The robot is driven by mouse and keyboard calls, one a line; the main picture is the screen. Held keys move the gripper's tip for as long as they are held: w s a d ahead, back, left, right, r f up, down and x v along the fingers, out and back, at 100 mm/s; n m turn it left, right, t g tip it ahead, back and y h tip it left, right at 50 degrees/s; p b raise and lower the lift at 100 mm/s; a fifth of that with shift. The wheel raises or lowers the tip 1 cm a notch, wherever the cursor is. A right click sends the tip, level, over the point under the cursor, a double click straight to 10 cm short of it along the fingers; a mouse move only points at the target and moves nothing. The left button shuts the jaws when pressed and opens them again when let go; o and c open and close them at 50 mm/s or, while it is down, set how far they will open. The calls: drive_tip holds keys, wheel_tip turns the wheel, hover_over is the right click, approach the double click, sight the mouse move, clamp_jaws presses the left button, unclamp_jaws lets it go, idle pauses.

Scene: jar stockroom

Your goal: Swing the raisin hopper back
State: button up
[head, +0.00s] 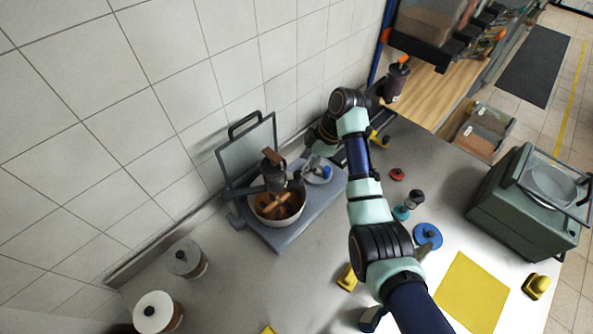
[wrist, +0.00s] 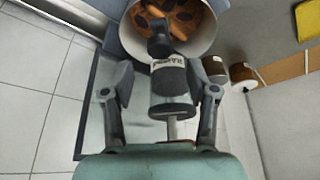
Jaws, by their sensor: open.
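The hopper is a dark grey cylinder (head: 272,170) with a pale label, held over a white bowl (head: 256,207) in the head view. In the wrist view the hopper (wrist: 170,82) lies between the fingers of my gripper (wrist: 158,92). The fingers are spread, with a gap on both sides. The label's writing is too small to read surely. The bowl (wrist: 204,38) holds brown contents and sits beyond the hopper's end.
The bowl stands on a blue-grey base (head: 312,215) with an upright framed panel (head: 248,155) against the tiled wall. Two lidded jars (head: 186,259) (head: 158,313) stand at the left. A blue disc (head: 427,236), a yellow mat (head: 472,292) and a green machine (head: 525,205) are at the right.

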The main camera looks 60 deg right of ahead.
sight(299, 173)
drive_tip(key=x, duration=0.5)
clamp_jaws()
